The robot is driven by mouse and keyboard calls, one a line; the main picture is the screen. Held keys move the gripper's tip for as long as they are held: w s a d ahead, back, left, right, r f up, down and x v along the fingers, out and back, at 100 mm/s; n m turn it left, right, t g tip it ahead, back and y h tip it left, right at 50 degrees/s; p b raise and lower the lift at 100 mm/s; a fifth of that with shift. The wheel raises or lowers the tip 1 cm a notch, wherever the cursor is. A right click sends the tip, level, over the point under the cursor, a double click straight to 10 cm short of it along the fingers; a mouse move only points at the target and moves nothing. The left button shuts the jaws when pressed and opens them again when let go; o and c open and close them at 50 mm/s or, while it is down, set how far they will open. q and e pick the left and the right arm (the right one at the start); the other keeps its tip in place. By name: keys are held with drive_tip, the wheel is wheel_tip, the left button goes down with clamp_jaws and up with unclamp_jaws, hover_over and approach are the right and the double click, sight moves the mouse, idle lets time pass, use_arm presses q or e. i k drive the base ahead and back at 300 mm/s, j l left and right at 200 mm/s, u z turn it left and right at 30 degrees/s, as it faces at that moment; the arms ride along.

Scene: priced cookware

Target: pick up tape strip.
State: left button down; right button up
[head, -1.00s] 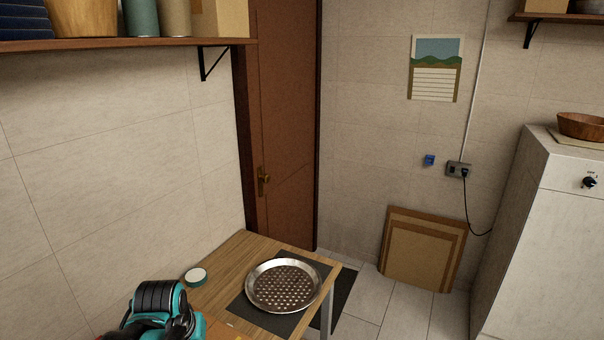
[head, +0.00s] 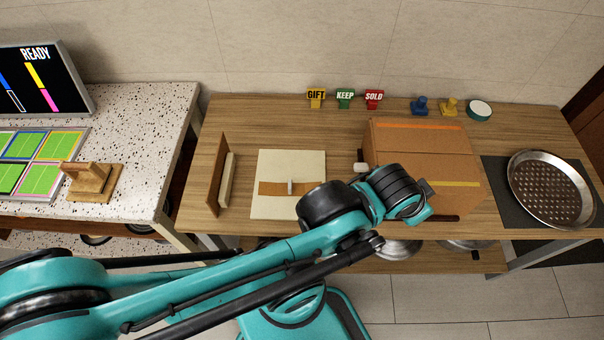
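A brown strip (head: 270,188) that may be tape lies across a cream board (head: 285,211) on the wooden table, with a small pale upright piece at its middle. I cannot tell which strip is the task's. My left arm reaches in from the lower left, its wrist over the box's front left part. My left gripper (head: 428,190) is mostly hidden by the wrist, its fingers unclear. My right gripper is out of view.
GIFT (head: 316,97), KEEP (head: 345,97) and SOLD (head: 374,98) signs stand at the table's back. A perforated pan (head: 551,188) lies on a dark mat at right. A round tape-like roll (head: 479,110) is behind it. A speckled counter (head: 140,130) with a screen is left.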

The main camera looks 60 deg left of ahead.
sight(289, 187)
drive_tip(key=u, duration=0.4)
drive_tip(key=k+j+u, duration=0.1)
drive_tip(key=u, duration=0.7)
drive_tip(key=j+u, duration=0.15)
drive_tip(key=u, duration=0.3)
drive_tip(key=j+u, duration=0.1)
drive_tip(key=u, duration=0.3)
drive_tip(key=k, duration=0.05)
